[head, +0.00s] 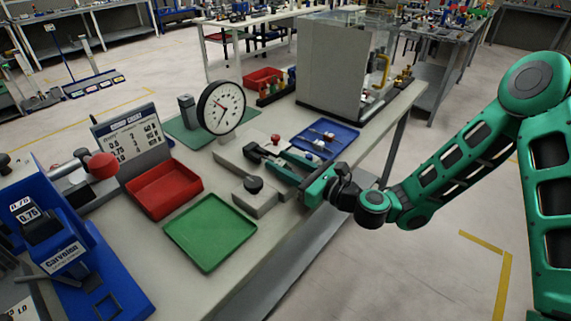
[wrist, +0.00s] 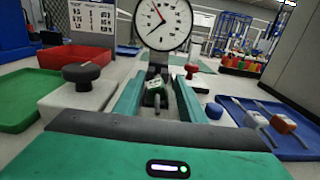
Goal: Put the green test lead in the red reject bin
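In the wrist view the fingers of my gripper (wrist: 157,88) lie on either side of the lead; I see no clear grip. A red open bin (head: 163,188) stands left of the gripper, also in the wrist view (wrist: 72,57).
A green tray (head: 210,232) lies in front of the red bin. A black-knobbed block (head: 255,195) stands close beside my gripper. A blue tray (head: 325,140) with leads, a dial gauge (head: 221,107) and a smaller red bin (head: 262,78) are farther back.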

